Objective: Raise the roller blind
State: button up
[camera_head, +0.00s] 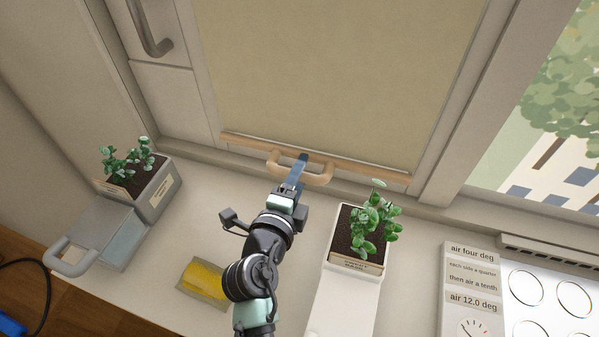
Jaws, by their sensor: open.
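The beige roller blind (330,75) hangs fully down over its window. Its wooden bottom bar (370,173) lies near the sill and carries a wooden loop handle (318,180). My gripper (300,166) reaches up to the handle from below, with its blue fingers at the middle of the loop. The gripper is open. The fingers overlap the handle in this view, and I cannot tell whether they touch it or straddle it.
A potted plant in a white planter (325,305) stands right of my arm. Another plant in a grey planter (160,200) stands left, beside a clear-sided container with a handle (72,257). A yellow packet (203,282) lies near my arm. A labelled control panel (471,300) is at the right.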

jog(key=shift+c, duration=0.3)
grip_shut()
dwell(1.1)
